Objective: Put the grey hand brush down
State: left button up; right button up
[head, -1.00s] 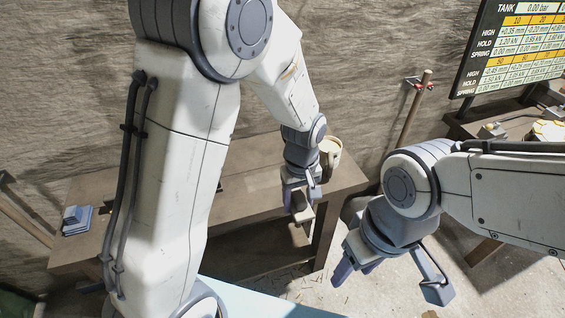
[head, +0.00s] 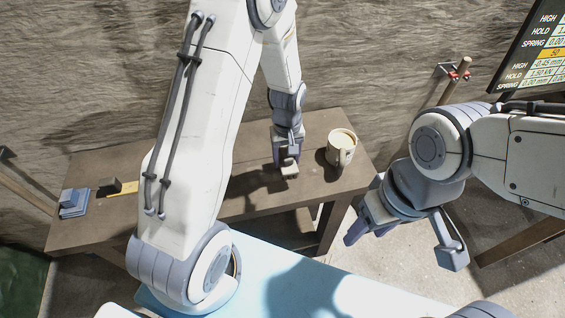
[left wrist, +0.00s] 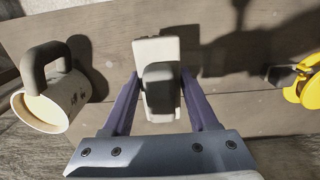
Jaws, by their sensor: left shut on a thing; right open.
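The grey hand brush (left wrist: 143,51) shows between my left fingers in the left wrist view, with a pale body and a dark grey grip. My left gripper (left wrist: 160,98) is shut on it. In the head view, my left gripper (head: 286,156) points down over the wooden bench (head: 235,208), and the pale end of the brush (head: 290,171) shows below the fingers. The brush is at or just above the bench top; I cannot tell whether it touches. My right gripper (head: 405,243) is open and empty, to the right of the bench.
A white mug (head: 339,151) stands right of the brush; it also shows in the left wrist view (left wrist: 62,101). That view shows a yellow-and-black object (left wrist: 306,87) on the other side.

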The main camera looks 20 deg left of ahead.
aim_at(282, 166)
pick_arm(q)
jog(key=shift+w+a+f, duration=0.3)
jog(key=shift+a+f, duration=0.2)
jog(key=shift+a, duration=0.3)
jog(key=shift+f+p, duration=0.45)
jog(key=shift+f, duration=1.6)
jog(key=shift+f, duration=0.1)
jog(key=shift+f, duration=0.15)
jog(key=o, duration=1.3)
jog(key=shift+r, duration=0.2)
